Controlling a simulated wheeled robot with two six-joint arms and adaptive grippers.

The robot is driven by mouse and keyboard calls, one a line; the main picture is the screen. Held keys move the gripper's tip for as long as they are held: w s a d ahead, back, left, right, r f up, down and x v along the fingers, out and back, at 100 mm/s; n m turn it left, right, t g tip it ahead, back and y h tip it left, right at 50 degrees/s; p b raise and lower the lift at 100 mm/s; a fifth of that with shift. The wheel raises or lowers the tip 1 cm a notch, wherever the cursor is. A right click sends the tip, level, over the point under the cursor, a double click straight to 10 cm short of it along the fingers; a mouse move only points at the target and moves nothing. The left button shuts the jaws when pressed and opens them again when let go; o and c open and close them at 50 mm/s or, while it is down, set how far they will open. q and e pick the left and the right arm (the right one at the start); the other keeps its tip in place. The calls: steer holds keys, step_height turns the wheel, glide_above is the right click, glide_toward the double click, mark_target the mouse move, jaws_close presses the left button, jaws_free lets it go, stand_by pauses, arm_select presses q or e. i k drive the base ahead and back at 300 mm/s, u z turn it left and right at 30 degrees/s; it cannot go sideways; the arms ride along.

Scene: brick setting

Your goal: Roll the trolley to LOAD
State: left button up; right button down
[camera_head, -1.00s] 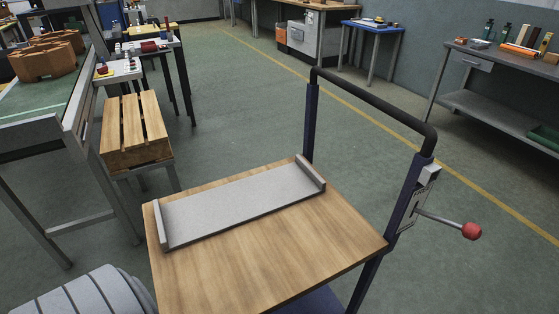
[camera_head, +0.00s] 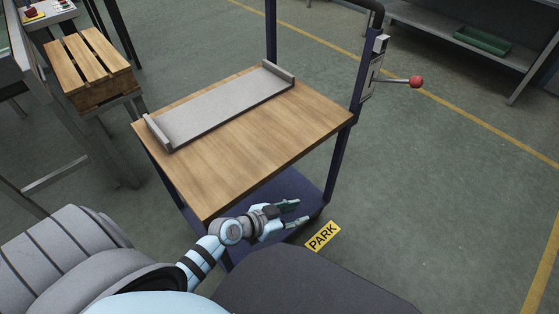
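The trolley stands in front of me, with a wooden top (camera_head: 255,144), a grey tray (camera_head: 222,106) on it, a dark blue lower shelf (camera_head: 290,188) and dark posts. Its black push handle (camera_head: 367,5) is cut off at the top edge. A lever with a red knob (camera_head: 415,82) sticks out to the right from the right post. A yellow PARK sign (camera_head: 323,236) lies on the floor by the near right side. My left gripper (camera_head: 293,213) is near the trolley's near edge, below the top, fingers apart and empty. My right gripper is out of view. No LOAD sign shows.
A wooden crate (camera_head: 88,68) sits on a stand left of the trolley. A shelf bench (camera_head: 460,30) with a green tray (camera_head: 482,40) is at the upper right. The floor (camera_head: 430,170) to the right is clear, crossed by yellow lines.

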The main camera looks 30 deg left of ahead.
mark_target(246, 162)
steer(key=z, duration=1.25)
steer(key=i, duration=2.1)
steer(key=u, duration=3.85)
steer(key=i, duration=0.55)
steer(key=z, duration=0.05)
